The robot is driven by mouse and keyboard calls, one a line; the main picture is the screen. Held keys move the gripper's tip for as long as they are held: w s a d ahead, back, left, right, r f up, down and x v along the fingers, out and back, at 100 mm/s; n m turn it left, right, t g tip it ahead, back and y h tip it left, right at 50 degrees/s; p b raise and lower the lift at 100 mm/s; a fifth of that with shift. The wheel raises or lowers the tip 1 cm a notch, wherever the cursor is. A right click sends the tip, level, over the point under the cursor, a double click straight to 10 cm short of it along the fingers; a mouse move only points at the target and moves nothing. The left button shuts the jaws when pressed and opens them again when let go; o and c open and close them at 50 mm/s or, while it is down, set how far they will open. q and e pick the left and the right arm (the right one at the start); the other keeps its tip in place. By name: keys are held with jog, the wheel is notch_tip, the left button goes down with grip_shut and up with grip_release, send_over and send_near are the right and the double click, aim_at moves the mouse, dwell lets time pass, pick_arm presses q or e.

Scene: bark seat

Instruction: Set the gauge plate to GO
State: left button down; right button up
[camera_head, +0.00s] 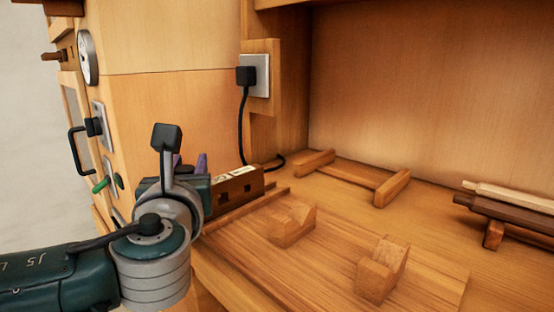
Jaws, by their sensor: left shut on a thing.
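The gauge plate looks to be the brown bar (238,187) at the back left edge of the bench. It has dark openings in its front face and a pale label on top, too small to read. My left gripper (190,165) is at the bar's left end, shut on what seems to be the gauge plate. My wrist and the gripper body hide the grip itself and that end of the bar. My right gripper is not in view.
Two wooden blocks (292,222) (382,270) stand on a board (310,265) in front. A low wooden rack (347,175) lies behind, and stacked bars (510,208) rest at the right. A black cable hangs from a wall socket (262,76) behind the bar.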

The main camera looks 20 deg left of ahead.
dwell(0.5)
pick_arm(q)
jog(key=w, duration=0.1)
jog(key=w+d+b, duration=0.1)
jog(key=w, duration=0.1)
jog(key=w+d, duration=0.1)
jog(key=w, duration=0.1)
jog(key=shift+f+b, duration=0.1)
jog(key=shift+b, duration=0.3)
jog(key=shift+s, duration=0.15)
jog(key=c, duration=1)
grip_release()
jog(key=o, duration=0.3)
jog(key=shift+w+d, duration=0.1)
jog(key=shift+w, duration=0.15)
jog(key=shift+o, duration=0.8)
jog(key=shift+s, duration=0.1)
